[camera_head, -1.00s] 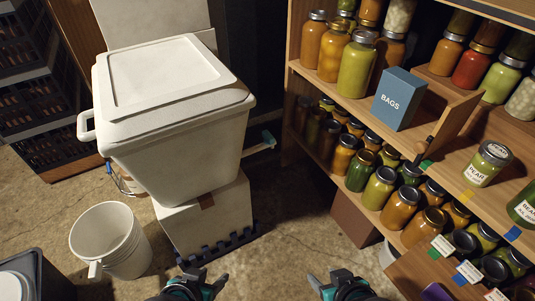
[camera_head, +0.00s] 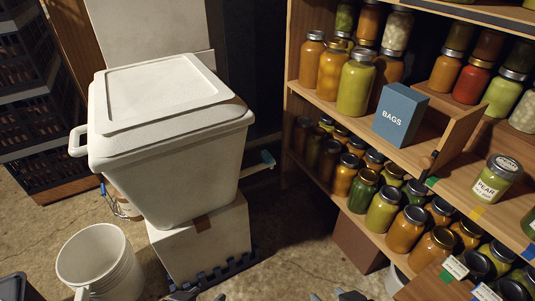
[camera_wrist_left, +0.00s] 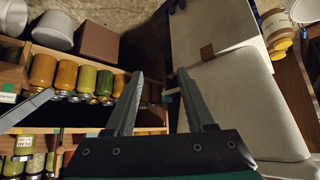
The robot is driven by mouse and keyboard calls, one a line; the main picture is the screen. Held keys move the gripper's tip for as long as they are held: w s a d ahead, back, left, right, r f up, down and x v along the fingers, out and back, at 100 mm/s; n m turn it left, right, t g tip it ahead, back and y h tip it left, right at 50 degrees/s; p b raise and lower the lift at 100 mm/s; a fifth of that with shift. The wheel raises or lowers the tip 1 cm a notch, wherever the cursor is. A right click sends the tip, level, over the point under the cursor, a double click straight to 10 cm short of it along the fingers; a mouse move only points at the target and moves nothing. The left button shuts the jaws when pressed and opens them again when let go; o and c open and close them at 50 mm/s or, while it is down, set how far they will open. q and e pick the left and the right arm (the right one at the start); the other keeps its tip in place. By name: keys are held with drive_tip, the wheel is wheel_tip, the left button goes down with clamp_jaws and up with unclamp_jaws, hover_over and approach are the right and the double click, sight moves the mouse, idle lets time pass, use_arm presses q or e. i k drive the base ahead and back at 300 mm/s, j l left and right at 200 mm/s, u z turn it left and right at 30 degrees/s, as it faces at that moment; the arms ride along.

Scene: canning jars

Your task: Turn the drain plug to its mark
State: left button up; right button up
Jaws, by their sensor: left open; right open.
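A white lidded cooler (camera_head: 170,150) stands on a white box (camera_head: 205,245) at the left. No drain plug can be made out clearly on its visible sides. A small teal-ended piece (camera_head: 267,159) sticks out at the cooler's right side; I cannot tell whether it is the plug. My left gripper (camera_head: 196,294) shows only its fingertips at the bottom edge, in front of the box. In the left wrist view its fingers (camera_wrist_left: 160,78) are apart and empty, with the cooler (camera_wrist_left: 235,95) on the right. My right gripper (camera_head: 328,296) is at the bottom edge, open and empty.
A shelf unit (camera_head: 290,125) with several jars and a blue bags box (camera_head: 401,114) fills the right. A white bucket (camera_head: 100,262) stands on the floor at lower left. Dark crates (camera_head: 35,100) are stacked at far left. Floor between box and shelf is clear.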

sight(269, 159)
drive_tip(key=i+l+z, duration=0.3)
drive_tip(key=i, duration=0.2)
drive_tip(key=i+z, duration=0.35)
drive_tip(key=i, duration=0.1)
